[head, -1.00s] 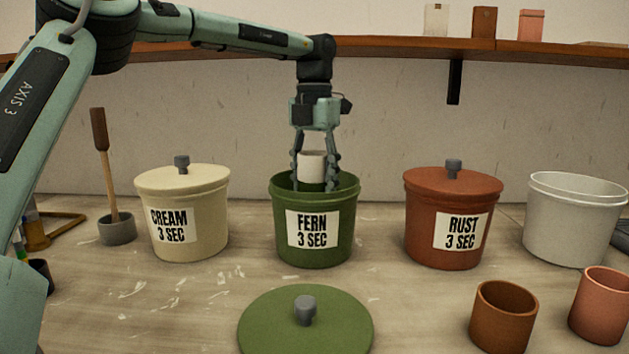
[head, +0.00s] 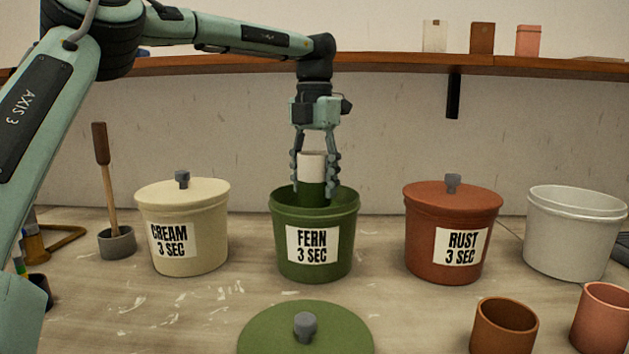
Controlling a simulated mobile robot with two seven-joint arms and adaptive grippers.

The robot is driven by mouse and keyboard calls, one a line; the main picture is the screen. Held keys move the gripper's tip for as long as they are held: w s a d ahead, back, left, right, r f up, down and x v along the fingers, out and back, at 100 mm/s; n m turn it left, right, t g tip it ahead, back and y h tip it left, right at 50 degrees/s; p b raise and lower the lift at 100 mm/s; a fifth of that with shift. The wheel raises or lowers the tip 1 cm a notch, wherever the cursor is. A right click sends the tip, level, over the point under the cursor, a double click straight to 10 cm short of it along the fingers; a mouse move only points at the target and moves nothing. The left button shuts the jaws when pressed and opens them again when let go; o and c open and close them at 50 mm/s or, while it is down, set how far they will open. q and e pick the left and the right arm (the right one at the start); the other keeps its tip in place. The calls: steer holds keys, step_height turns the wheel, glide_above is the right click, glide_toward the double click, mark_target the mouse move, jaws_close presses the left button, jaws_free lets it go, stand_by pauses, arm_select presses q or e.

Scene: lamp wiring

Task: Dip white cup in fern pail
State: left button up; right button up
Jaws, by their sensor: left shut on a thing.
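The cup (head: 312,166) is white on its upper part and wet-looking green on its lower part. My left gripper (head: 315,180) points down and is shut on the cup, with a finger on each side. It holds the cup upright over the open fern pail (head: 314,268), a green pail labelled "FERN 3 SEC". The cup's green lower end overlaps the pail's mouth; whether it is just inside or above the rim is hard to tell. The green lid (head: 270,333) with a grey knob lies on the table in front. My right gripper is out of view.
A lidded cream pail (head: 185,255) stands left of the fern pail and a lidded rust pail (head: 440,262) right. A whitish pail (head: 570,240) is at far right. Two brown-pink cups (head: 505,333) stand at front right. A wooden-handled tool (head: 107,185) stands at left.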

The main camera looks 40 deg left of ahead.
mark_target(315, 153)
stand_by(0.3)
arm_select(q)
steer(key=shift+r, duration=2.5)
